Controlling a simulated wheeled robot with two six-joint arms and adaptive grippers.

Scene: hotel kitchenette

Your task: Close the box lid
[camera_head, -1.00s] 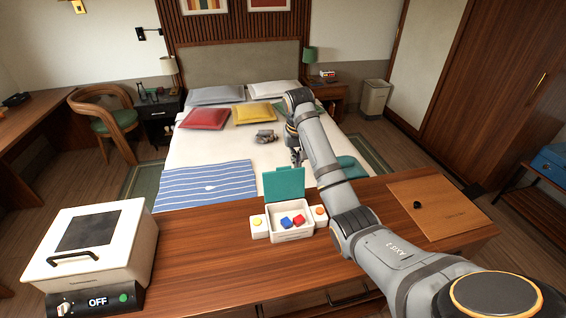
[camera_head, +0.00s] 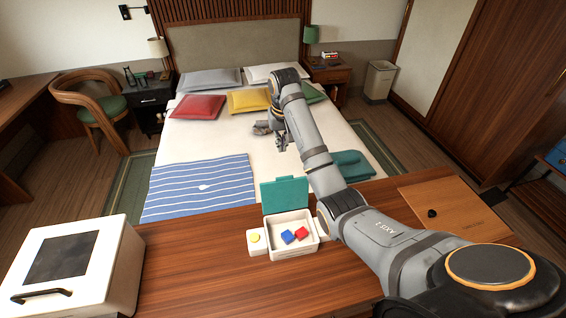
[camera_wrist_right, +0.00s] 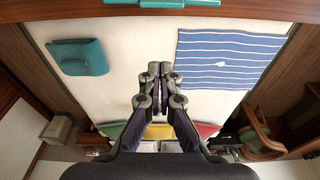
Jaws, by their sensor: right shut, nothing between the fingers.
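A small white box (camera_head: 318,254) stands on the wooden counter with its teal lid (camera_head: 285,195) raised open at the back. A blue block and a red block lie inside. The lid's edge also shows at the top of the right wrist view (camera_wrist_right: 165,3). My right gripper (camera_head: 281,142) is beyond the lid, above the bed, apart from the box. In the right wrist view its fingers (camera_wrist_right: 160,72) are together with nothing between them. My right arm passes over the box's right side and hides what stands there. My left gripper is not in view.
A white case with a dark window (camera_head: 118,262) stands at the counter's left. A small white block with a yellow disc (camera_head: 256,239) is beside the box. A wooden board (camera_head: 460,215) with a black knob lies at right. A teal cloth (camera_head: 352,164) lies on the bed.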

